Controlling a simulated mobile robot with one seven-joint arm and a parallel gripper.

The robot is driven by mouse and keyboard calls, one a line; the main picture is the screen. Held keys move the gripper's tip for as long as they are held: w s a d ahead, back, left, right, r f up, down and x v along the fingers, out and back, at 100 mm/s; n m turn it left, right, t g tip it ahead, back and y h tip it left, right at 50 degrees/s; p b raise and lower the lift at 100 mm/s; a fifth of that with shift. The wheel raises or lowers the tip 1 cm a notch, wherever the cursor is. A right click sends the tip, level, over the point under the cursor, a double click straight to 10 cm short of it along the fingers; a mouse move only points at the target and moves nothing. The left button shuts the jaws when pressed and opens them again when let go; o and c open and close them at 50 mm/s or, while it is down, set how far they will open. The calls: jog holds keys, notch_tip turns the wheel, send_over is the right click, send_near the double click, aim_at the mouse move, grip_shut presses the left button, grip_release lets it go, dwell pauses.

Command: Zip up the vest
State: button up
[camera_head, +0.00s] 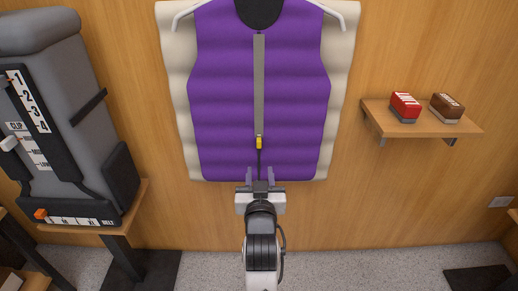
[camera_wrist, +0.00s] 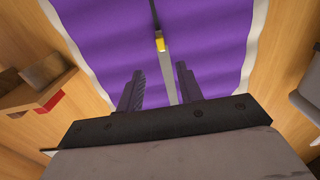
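The purple quilted vest (camera_head: 220,90) hangs on a white hanger (camera_head: 345,22) against a cream backing on the wall. A yellow zip slider (camera_head: 259,143) sits low on its front centre line, with a wide grey strip (camera_head: 259,80) above it and a narrow dark line below. My gripper (camera_head: 260,174) is just below the slider, near the vest's bottom hem. In the wrist view, the two fingers of my gripper (camera_wrist: 159,82) stand apart with nothing between them. There the slider (camera_wrist: 160,44) lies beyond the fingertips, roughly midway between them.
A grey backpack (camera_head: 65,110) with number labels stands on a wooden stand (camera_head: 100,226) at the left. A wooden wall shelf (camera_head: 425,122) at the right holds a red box (camera_head: 405,106) and a brown box (camera_head: 446,107). The wall around the vest is clear.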

aim_at(259, 145)
jog(key=w+p, duration=0.2)
jog(key=w, duration=1)
jog(key=shift+w+a, duration=0.1)
jog(key=shift+r, duration=0.1)
grip_shut()
